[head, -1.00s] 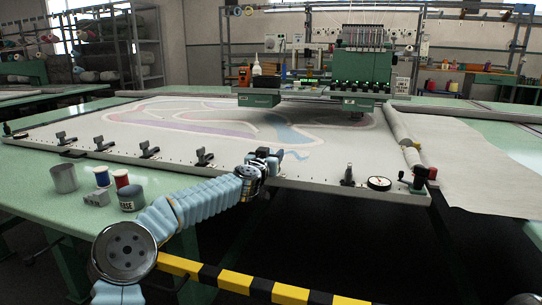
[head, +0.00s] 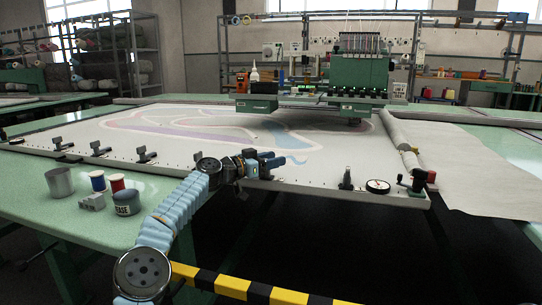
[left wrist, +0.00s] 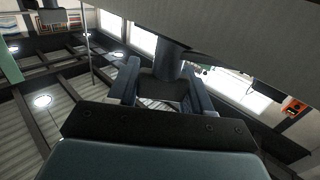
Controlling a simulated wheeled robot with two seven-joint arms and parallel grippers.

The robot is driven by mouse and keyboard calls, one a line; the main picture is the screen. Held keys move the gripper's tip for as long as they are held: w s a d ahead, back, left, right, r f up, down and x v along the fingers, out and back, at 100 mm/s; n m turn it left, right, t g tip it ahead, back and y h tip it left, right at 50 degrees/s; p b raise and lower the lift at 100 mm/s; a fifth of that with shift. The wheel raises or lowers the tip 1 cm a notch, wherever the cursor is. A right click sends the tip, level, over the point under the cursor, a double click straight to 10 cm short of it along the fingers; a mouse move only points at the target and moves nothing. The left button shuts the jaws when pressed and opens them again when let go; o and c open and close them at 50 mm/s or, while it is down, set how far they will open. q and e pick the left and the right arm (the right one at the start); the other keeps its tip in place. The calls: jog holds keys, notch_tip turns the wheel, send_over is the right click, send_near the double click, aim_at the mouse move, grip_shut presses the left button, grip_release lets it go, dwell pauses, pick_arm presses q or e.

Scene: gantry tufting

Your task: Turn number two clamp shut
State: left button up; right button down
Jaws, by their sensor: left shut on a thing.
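Several small black clamps (head: 145,154) stand in a row along the front edge of the pale tufting frame (head: 320,188). One clamp stands apart, upright, farther right (head: 346,180). My left gripper (head: 274,160) is at the front edge, between the left group and that lone clamp. Its fingers are shut on a dark clamp lever, which is largely hidden in the head view. In the left wrist view, the dark, rounded lever (left wrist: 168,62) sits between the two fingers (left wrist: 160,88). I cannot read any clamp number. My right gripper is out of view.
A grey can (head: 60,183), thread spools (head: 116,182) and a grease tin (head: 126,203) stand on the green table at left. A yellow-black bar (head: 235,287) crosses below.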

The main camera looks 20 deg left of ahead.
pick_arm(q)
jog(key=shift+s+r+m+g+h+p, duration=0.1)
jog(key=shift+m+g+h+p, duration=0.5)
jog(key=shift+g+h+p, duration=0.1)
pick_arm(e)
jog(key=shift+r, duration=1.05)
pick_arm(q)
jog(key=o, duration=1)
jog(key=shift+c, duration=0.2)
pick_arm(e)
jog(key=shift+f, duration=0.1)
pick_arm(q)
jog(key=shift+s+a+f+b, duration=0.2)
jog(key=shift+b, duration=0.25)
jog(key=b+v, duration=0.6)
jog(key=v, duration=0.7)
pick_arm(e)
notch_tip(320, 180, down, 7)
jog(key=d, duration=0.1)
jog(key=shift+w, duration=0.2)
